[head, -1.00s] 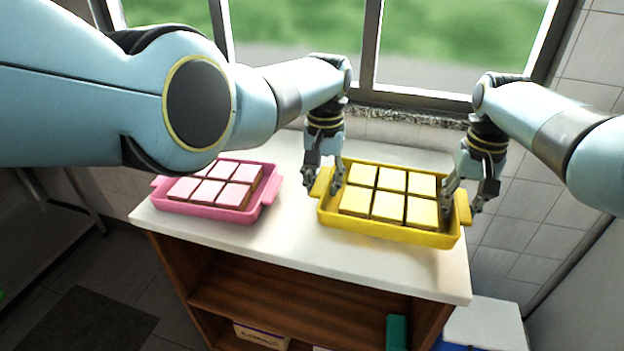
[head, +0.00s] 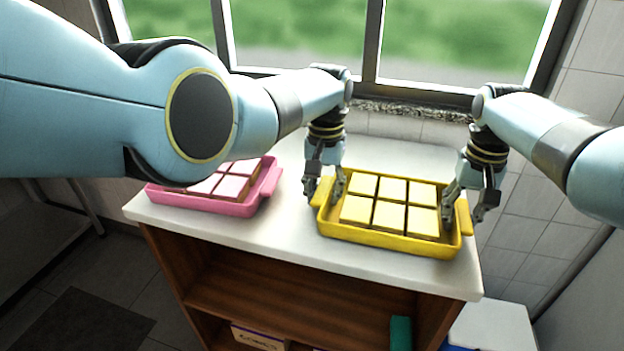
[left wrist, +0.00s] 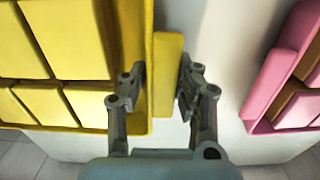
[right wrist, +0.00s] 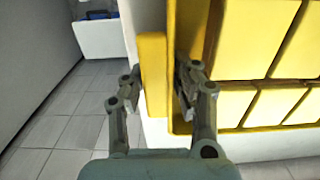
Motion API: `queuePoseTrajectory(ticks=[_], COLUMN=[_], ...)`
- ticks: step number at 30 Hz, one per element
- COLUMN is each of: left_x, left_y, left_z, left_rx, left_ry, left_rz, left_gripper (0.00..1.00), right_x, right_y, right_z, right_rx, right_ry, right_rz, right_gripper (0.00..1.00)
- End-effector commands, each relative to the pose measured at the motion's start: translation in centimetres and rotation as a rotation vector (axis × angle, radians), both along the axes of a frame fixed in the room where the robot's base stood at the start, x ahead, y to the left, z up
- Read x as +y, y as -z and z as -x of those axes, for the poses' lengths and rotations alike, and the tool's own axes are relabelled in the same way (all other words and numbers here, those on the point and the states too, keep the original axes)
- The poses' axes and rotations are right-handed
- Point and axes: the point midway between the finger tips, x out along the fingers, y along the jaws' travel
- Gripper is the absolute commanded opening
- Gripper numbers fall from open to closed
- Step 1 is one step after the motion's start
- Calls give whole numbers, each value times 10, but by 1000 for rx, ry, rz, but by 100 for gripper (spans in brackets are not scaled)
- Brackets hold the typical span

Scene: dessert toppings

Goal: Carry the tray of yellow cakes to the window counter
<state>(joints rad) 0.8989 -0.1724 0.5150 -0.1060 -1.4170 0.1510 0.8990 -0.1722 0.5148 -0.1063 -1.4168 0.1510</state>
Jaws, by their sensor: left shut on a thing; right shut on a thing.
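The yellow tray (head: 385,243) is over the white counter (head: 290,235) under the window, level, with yellow square cakes (head: 392,190) in it. I cannot tell if its base touches the counter. My left gripper (head: 325,190) is shut on the tray's left end. In the left wrist view the yellow handle (left wrist: 168,85) lies between its fingers. My right gripper (head: 465,207) is shut on the right end. In the right wrist view that handle (right wrist: 153,80) lies between its fingers. Both grippers point down.
A pink tray (head: 222,208) of pink cakes stands left on the counter, partly hidden by my left arm. Wooden shelves (head: 290,285) below hold a box (head: 260,337) and a green item (head: 400,333). A white box (head: 495,328) is at lower right. A window (head: 450,45) stands behind.

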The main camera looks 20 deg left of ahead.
Motion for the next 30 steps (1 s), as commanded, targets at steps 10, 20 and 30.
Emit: queuePoseTrajectory(ticks=[10, 20, 30], left_x=[4, 2, 1], left_y=[5, -1, -31], left_z=[0, 0, -1], left_rx=[0, 0, -4], left_ry=[-2, -1, 0], left_rz=[-8, -4, -3], left_gripper=[52, 52, 52], right_x=[-4, -2, -1], right_y=[5, -1, -31], right_z=[0, 0, -1], right_rx=[0, -1, -4], right_ry=[2, 1, 0], right_rz=[7, 4, 3], right_gripper=[52, 52, 52])
